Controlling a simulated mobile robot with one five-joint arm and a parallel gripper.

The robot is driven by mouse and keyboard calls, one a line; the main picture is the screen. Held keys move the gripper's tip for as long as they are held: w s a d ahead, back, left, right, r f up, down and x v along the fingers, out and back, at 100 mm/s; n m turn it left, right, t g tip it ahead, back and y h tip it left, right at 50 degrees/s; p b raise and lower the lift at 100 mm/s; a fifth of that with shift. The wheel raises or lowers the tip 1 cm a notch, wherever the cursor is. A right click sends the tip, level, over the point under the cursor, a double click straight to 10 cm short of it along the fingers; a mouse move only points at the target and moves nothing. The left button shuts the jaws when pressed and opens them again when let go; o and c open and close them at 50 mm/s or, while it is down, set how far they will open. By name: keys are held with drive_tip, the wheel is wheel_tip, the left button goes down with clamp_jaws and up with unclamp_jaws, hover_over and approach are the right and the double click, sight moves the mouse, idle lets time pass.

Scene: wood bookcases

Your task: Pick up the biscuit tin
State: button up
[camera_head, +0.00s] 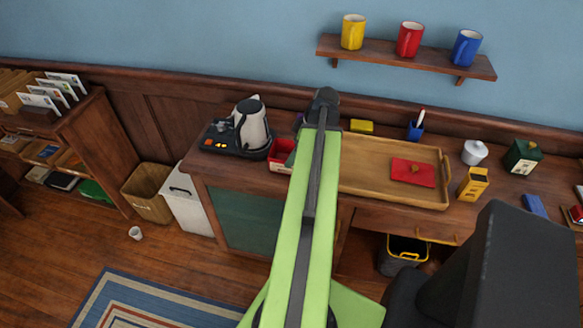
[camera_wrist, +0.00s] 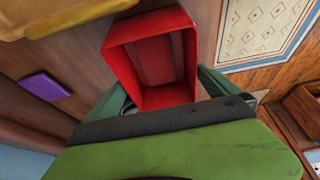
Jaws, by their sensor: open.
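An open, empty red box, which looks like the biscuit tin (camera_wrist: 152,62), fills the middle of the wrist view. In the head view the tin (camera_head: 281,155) stands on the desk, right of the kettle, partly hidden by my arm. My gripper (camera_wrist: 162,92) is open, with one green finger on each side of the tin's near end. I cannot tell whether the fingers touch it. In the head view my arm hides the gripper.
The wooden tray (camera_head: 374,188) lies to the right of the tin. A kettle (camera_head: 252,125) on a dark base stands to its left. A purple item (camera_wrist: 45,87) lies nearby. The desk's front edge is close, with a rug (camera_wrist: 262,32) on the floor below.

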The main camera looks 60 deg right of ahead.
drive_tip(key=b+x, duration=0.5)
drive_tip(key=shift+f, duration=0.15)
drive_tip(key=shift+c, duration=0.3)
drive_tip(key=c, duration=1.3)
wheel_tip(320, 180, up, 10)
drive_tip(key=p, duration=1)
drive_tip(key=shift+r, duration=0.25)
drive_tip(key=shift+c, duration=0.2)
